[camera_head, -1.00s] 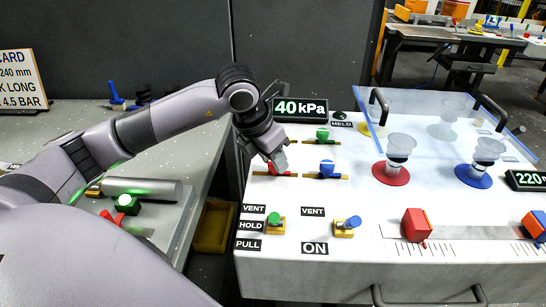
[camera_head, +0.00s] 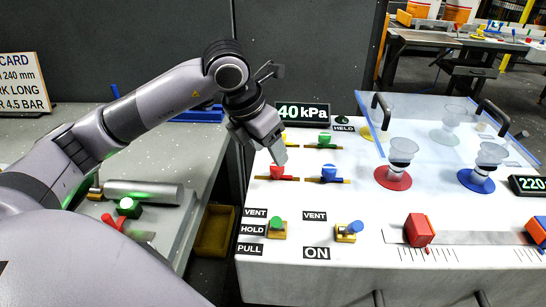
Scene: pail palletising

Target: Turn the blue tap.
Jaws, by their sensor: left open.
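The blue tap (camera_head: 328,172) sits on a short brass pipe on the white bench top, right of the red tap (camera_head: 277,172). A green tap (camera_head: 324,140) is behind it and a yellow tap (camera_head: 287,138) is partly hidden by my gripper. My left gripper (camera_head: 279,156) is open and empty, pointing down above and just behind the red tap. It is to the left of the blue tap and apart from it. My right gripper is out of view.
A green and a blue toggle (camera_head: 351,229) stand at the front by VENT, HOLD, PULL and ON labels. The 40 kPa display (camera_head: 303,112) is behind the taps. Red and blue funnel stands and a clear shield (camera_head: 440,115) with black handles are to the right.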

